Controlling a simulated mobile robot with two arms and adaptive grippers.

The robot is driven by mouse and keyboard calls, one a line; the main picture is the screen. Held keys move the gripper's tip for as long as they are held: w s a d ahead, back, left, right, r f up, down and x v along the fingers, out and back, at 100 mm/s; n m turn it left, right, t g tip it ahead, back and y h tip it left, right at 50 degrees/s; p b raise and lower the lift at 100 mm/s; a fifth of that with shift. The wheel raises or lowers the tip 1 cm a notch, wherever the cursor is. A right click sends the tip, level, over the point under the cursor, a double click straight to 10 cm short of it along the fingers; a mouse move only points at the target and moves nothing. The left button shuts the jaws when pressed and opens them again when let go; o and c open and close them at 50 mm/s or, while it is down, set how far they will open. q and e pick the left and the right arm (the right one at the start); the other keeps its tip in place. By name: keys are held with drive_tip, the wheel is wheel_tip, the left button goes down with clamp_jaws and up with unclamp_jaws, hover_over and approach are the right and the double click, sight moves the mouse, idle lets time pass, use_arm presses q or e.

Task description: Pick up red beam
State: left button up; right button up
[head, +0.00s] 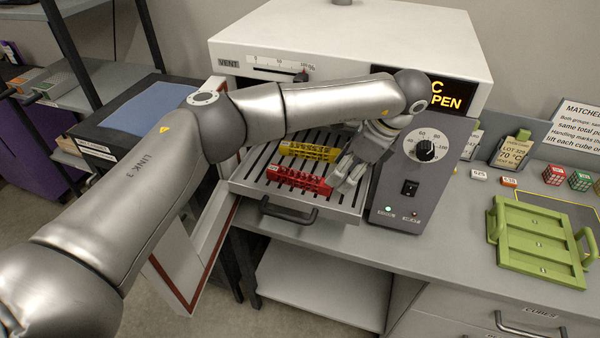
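The red beam (297,180) is a lattice bar lying on the slatted tray (247,184) that is pulled out of the oven. It lies toward the tray's front, near the handle. A yellow beam (309,151) lies behind it on the same tray. My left gripper (345,182) points down over the tray at the right end of the red beam. Its fingers appear close to that end, but I cannot tell whether they touch it or how far apart they are. My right gripper is not in view.
The white oven (340,35) stands behind the tray, with its door (195,250) swung open at left. The control panel (422,165) stands close to the right of my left gripper. A green tray (540,240) and small cubes (580,180) are farther right on the counter.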

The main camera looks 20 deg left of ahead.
use_arm(q)
drive_tip(key=p, duration=0.3)
hover_over(300, 175)
drive_tip(key=d, duration=0.3)
drive_tip(key=shift+s+d+r, duration=0.1)
drive_tip(key=shift+s+d, duration=0.05)
drive_tip(key=shift+a, duration=0.35)
drive_tip(key=shift+a+f+p, duration=0.3)
drive_tip(key=shift+a+p, duration=0.05)
drive_tip(key=shift+p, duration=0.1)
drive_tip(key=p+x, duration=0.2)
drive_tip(key=x, duration=0.2)
drive_tip(key=shift+f, duration=0.3)
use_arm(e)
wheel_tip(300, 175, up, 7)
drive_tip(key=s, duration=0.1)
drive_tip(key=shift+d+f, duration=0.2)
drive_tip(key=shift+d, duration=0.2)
use_arm(q)
drive_tip(key=shift+c, duration=1)
drive_tip(key=c, duration=0.9)
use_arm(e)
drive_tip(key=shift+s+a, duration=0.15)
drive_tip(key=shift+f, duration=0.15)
